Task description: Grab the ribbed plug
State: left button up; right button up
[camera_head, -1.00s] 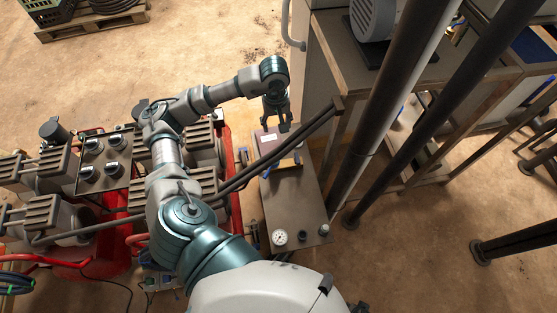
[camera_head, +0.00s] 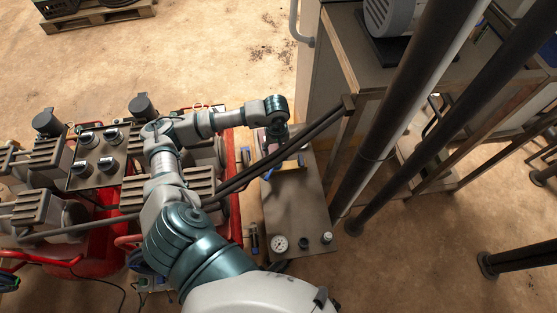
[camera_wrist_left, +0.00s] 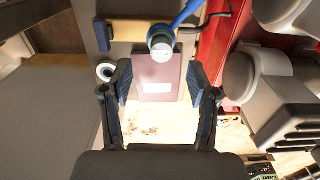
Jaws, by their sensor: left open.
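My left gripper (camera_head: 275,147) points down over the far end of the grey manifold plate (camera_head: 290,212), partly hidden by its own wrist. In the left wrist view its two fingers (camera_wrist_left: 159,76) are open and empty. A round, pale-topped piece with a dark blue-green side (camera_wrist_left: 162,42) stands just beyond the fingertips, beside a blue lever (camera_wrist_left: 186,14). I cannot make out ribs, so I cannot tell whether it is the ribbed plug. A small capped cylinder (camera_head: 326,238) and a dark round cap (camera_head: 303,241) stand at the plate's near end.
A pressure gauge (camera_head: 279,243) sits at the plate's near left. A mauve panel with a white label (camera_wrist_left: 156,76) lies between the fingers in the wrist view. Dark bars (camera_head: 288,148) cross above the plate. Red machinery (camera_head: 95,245) is at left, tall posts (camera_head: 388,120) at right.

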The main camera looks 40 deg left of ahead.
aim_at(277, 158)
pick_arm(q)
jog(key=shift+a+f, duration=0.6)
jog(key=shift+f, duration=0.15)
notch_tip(277, 158, down, 2)
jog(key=shift+f, duration=0.1)
jog(key=shift+d+f+b, duration=0.2)
jog(key=shift+d+f, duration=0.1)
jog(key=shift+f, duration=0.25)
jog(key=shift+d+f+b, duration=0.2)
jog(key=shift+d+f, duration=0.1)
jog(key=shift+f, duration=0.2)
jog(key=shift+w+d, duration=0.1)
jog(key=shift+d, duration=0.1)
jog(key=shift+c, duration=0.2)
pick_arm(e)
jog(key=shift+w+r+t, duration=0.45)
jog(key=shift+w+t, duration=0.05)
jog(key=shift+w, duration=0.25)
